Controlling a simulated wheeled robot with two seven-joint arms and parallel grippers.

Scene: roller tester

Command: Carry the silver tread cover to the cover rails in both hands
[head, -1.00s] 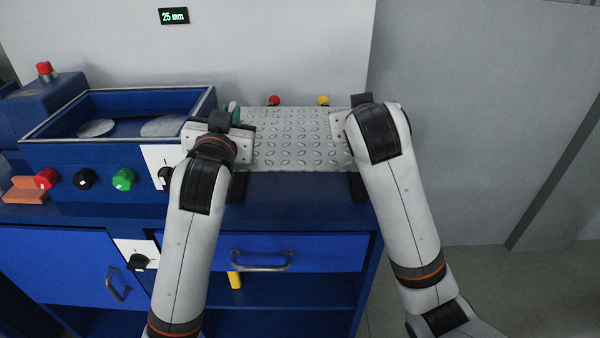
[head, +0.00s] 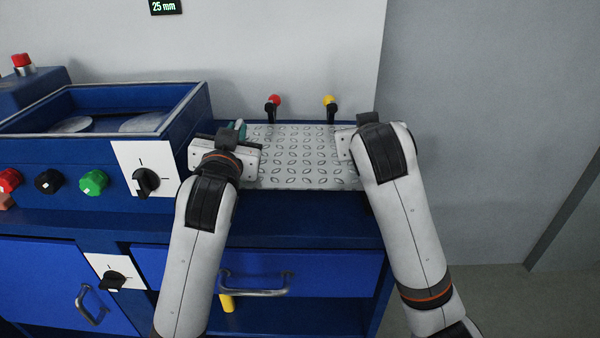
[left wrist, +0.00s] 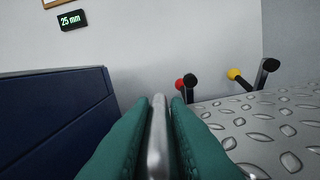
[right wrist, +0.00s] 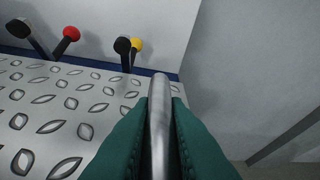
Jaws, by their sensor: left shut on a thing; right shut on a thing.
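The silver tread cover (head: 300,157) is a flat plate with raised oval marks, held between my two grippers at the right end of the blue bench. My left gripper (head: 240,140) is shut on its left side; in the left wrist view the green fingers (left wrist: 158,140) close around a silver bar. My right gripper (head: 345,140) is shut on its right side, with green fingers around a similar bar (right wrist: 160,125) in the right wrist view. The cover looks about level. I cannot make out the cover rails; the cover and my arms may hide them.
A red-knobbed lever (head: 273,101) and a yellow-knobbed lever (head: 330,102) stand behind the cover. The blue roller box (head: 100,152) is close to the left gripper, with a black rotary switch (head: 146,182) on its front. A drawer handle (head: 256,284) is below. Grey wall rises behind.

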